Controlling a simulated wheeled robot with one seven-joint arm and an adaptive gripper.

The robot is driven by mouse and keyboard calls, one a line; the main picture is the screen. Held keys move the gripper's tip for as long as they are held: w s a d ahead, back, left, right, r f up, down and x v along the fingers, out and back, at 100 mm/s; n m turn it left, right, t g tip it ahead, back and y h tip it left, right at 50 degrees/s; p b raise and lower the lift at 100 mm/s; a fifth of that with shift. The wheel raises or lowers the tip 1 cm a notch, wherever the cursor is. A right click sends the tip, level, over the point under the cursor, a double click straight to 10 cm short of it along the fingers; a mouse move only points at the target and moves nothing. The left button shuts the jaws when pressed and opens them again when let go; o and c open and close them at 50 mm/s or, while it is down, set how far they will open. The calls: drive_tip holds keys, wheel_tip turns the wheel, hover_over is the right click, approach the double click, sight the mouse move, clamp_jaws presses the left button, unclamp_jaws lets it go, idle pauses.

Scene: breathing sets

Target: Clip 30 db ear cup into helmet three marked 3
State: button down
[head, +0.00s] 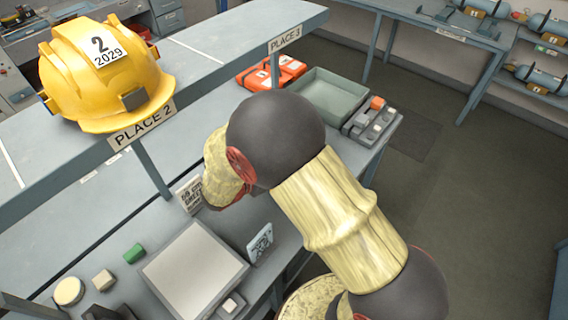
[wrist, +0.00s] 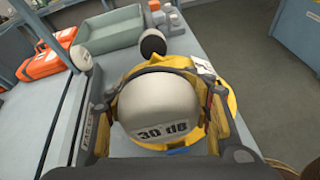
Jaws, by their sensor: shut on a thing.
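The pale grey ear cup (wrist: 158,108) marked 30 dB fills the middle of the wrist view. My gripper (wrist: 158,100) is shut on it, with one dark finger on each side. A yellow helmet (wrist: 232,82) lies close behind and around the cup in that view. A white label (wrist: 203,64) is at its upper right, but its number is not readable. I cannot tell whether cup and helmet touch. In the head view my arm hides the gripper, the cup and this helmet. Another yellow helmet (head: 88,85), marked 2, sits on the shelf above the PLACE 2 sign (head: 141,126).
Two other round cups, one pale (wrist: 80,57) and one dark-faced (wrist: 152,42), stand beyond the helmet. A green-grey tray (head: 322,98) and orange cases (head: 285,72) are at the bench's far end. The raised shelf carries a PLACE 3 sign (head: 285,39).

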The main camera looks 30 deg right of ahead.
drive_tip(key=shift+f+b, duration=1.55)
drive_tip(key=shift+f, duration=0.95)
drive_tip(key=shift+f+b, duration=1.2)
drive_tip(key=shift+f, duration=0.8)
drive_tip(key=c, duration=0.7)
unclamp_jaws()
drive_tip(key=shift+a, duration=0.1)
drive_tip(key=v, duration=1.2)
drive_tip(key=shift+f, duration=0.1)
